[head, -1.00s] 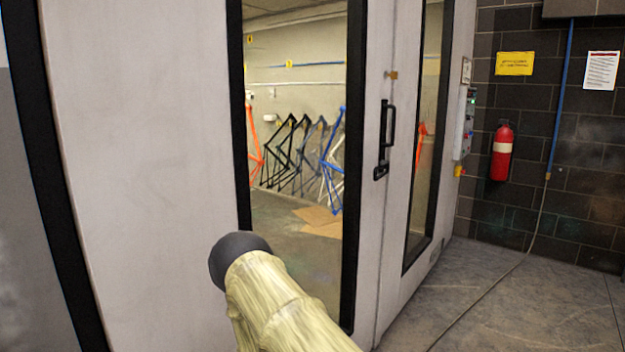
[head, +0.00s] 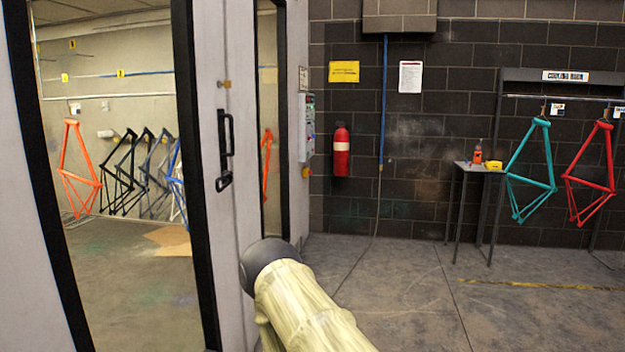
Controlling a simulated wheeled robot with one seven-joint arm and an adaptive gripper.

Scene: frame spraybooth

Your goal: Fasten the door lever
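The booth door (head: 217,70) is a pale panel with a tall black-framed window, left of centre in the head view. A black vertical pull handle (head: 226,132) is on it, with a black lever or latch piece (head: 224,181) at its lower end. A small brass-coloured fitting (head: 224,84) sits above the handle. The door looks closed against the panel beside it, but I cannot tell whether the lever is fastened. My arm, in a pale yellow cover with a dark rounded joint, rises from the bottom centre. My gripper is not in view.
A control box (head: 306,127) and a red fire extinguisher (head: 341,150) are right of the booth. A hose trails down to the floor. A small table (head: 470,170) and hanging teal (head: 530,172) and red (head: 592,172) frames stand farther right. The central floor (head: 420,290) is mostly clear.

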